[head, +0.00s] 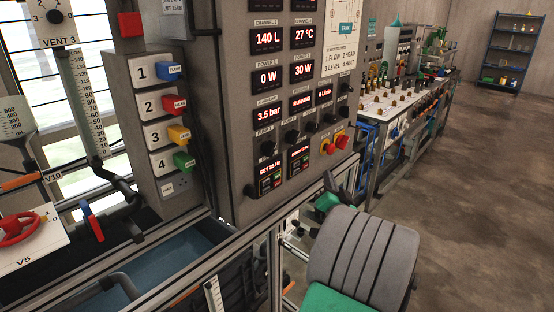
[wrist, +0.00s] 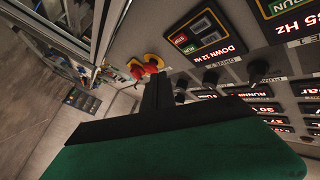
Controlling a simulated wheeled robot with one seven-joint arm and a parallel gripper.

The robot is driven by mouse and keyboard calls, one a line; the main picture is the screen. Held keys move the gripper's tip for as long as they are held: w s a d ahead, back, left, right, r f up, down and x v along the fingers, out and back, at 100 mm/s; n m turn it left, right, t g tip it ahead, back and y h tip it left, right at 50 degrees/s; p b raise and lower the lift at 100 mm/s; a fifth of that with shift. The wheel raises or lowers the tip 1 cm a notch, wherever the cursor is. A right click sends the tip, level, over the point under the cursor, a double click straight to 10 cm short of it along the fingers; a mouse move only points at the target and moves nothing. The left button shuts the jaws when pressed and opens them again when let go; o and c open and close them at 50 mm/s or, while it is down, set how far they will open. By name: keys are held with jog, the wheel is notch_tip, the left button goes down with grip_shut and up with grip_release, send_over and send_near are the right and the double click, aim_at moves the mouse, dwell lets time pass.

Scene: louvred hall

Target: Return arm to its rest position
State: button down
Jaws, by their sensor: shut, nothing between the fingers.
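My gripper (wrist: 157,80) shows in the wrist view as dark fingers beyond a green body. The fingers are shut and hold nothing. They point toward the control panel (wrist: 235,70), close to the red and yellow emergency buttons (wrist: 145,67); I cannot tell the exact gap. In the head view my gripper (head: 329,182) is small and dark with a green part, in front of the lower right of the control panel (head: 235,100). My grey and green arm link hides part of it.
Numbered coloured switches (head: 176,105) line a grey box left of the panel. A red valve wheel (head: 16,229) and a metal rail (head: 190,275) are at front left. A long workbench (head: 400,105) runs back right. A blue shelf (head: 512,50) stands far off. The concrete floor (head: 465,180) is clear at right.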

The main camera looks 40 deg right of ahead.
jog(key=a+f+n+g+y, duration=0.2)
jog(key=a+f+y, duration=0.2)
jog(key=f, duration=0.5)
jog(key=a+f+n+g+y, duration=0.15)
jog(key=a+f+y, duration=0.25)
jog(key=f, duration=0.5)
jog(key=s+a+f+g+y, duration=0.3)
jog(key=s+a+f+g, duration=0.1)
jog(key=s+a, duration=0.35)
jog(key=s+a+f+g+y, duration=0.35)
jog(key=s+a+g, duration=0.2)
jog(key=s, duration=0.25)
jog(key=w+a+r+n+p, duration=0.1)
jog(key=w+a+r+n, duration=0.2)
jog(key=a+r, duration=0.3)
jog(key=w+a+r+n+h+p, duration=0.1)
jog(key=w+a+r+n+p, duration=0.1)
jog(key=w+a+r+n, duration=0.2)
jog(key=w+a+r+n+t+h+p, duration=0.1)
jog(key=a+r+n, duration=0.4)
jog(key=a+r, duration=0.5)
jog(key=w+a+p, duration=0.1)
jog(key=w+a, duration=0.1)
jog(key=a, duration=0.4)
jog(key=shift+w+r, duration=0.2)
jog(key=shift+r, duration=0.05)
